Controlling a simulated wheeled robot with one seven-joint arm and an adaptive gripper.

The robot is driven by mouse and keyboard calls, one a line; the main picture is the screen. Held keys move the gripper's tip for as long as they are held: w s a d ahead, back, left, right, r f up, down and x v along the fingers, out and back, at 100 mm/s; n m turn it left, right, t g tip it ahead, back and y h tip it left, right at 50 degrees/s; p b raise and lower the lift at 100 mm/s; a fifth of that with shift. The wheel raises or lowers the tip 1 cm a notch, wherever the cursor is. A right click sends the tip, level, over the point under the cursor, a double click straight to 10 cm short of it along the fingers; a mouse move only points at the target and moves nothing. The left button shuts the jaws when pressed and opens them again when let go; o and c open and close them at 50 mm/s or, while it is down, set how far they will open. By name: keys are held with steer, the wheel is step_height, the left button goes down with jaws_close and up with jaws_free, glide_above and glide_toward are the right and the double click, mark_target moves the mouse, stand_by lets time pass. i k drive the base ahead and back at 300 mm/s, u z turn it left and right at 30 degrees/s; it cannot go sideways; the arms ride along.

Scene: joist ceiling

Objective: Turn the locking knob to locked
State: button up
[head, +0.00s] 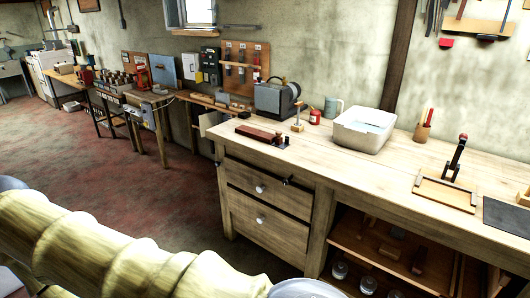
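No knob in the head view is clearly marked as the locking knob. The wooden workbench (330,170) has two drawers in its left end. A round white knob (260,188) is on the upper drawer and another white knob (261,220) is on the lower one. Small dark fittings stick out near the top of the drawer front, one at the right (287,182) and one at the left (219,163). Whether any of these turns or is locked is too small to tell. My arm crosses the lower left of the view; my gripper is not in view.
On the bench are a white bin (362,131), a grey machine (277,99), a wooden tray (444,194) and a dark mat (507,218). Jars and blocks sit on the open shelf below. More benches line the back wall. The reddish floor (90,170) left of the bench is clear.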

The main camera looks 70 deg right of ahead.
mark_target(286, 181)
steer(key=z, duration=0.45)
steer(key=i, duration=0.9)
steer(key=z, duration=1.25)
steer(key=i, duration=0.4)
steer(key=z, duration=0.4)
